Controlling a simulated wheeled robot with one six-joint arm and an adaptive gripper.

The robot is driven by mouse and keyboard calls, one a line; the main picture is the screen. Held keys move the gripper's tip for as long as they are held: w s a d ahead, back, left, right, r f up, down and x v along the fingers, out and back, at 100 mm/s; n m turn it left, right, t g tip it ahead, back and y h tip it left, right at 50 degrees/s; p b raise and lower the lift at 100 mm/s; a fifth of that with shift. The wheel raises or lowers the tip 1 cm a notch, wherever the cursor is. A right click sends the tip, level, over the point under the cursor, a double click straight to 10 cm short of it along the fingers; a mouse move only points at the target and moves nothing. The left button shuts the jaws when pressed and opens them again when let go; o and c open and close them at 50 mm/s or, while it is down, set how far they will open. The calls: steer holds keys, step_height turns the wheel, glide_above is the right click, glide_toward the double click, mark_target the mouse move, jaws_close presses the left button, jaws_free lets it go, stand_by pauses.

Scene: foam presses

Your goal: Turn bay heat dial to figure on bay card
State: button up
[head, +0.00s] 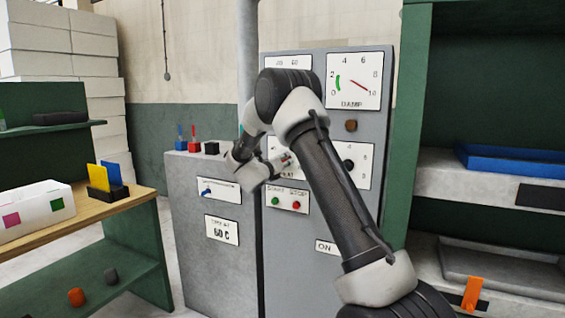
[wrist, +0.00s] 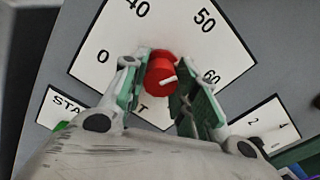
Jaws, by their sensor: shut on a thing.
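The heat dial (wrist: 160,68) is a red knob on a white scale plate (wrist: 185,28), seen in the wrist view. The plate shows 40, 50 and 60, and a figure ending in 0 at left. The knob's white mark points right, roughly toward 60. My gripper (wrist: 163,82) is shut on the knob, one green-padded finger on each side. In the head view my gripper (head: 284,163) is at the grey panel, and my arm hides most of the plate.
Start and stop buttons (head: 286,201) sit just below the dial. A damp gauge (head: 353,81) and another black dial (head: 348,164) are to the right. A wooden bench (head: 110,208) stands left, shelves (head: 480,190) right.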

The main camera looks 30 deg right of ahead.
steer(key=m, duration=0.7)
steer(key=shift+s+f, duration=0.1)
steer(key=shift+f, duration=0.25)
stand_by(0.4)
steer(key=o, duration=1)
steer(key=shift+c, duration=0.2)
steer(key=shift+s+a+f, duration=0.25)
steer(key=shift+a, duration=0.35)
steer(key=shift+o, duration=0.4)
steer(key=r+v, duration=0.1)
steer(key=v, duration=1)
steer(key=shift+s+d, duration=0.1)
steer(key=shift+d+r, duration=0.1)
steer(key=shift+d, duration=0.05)
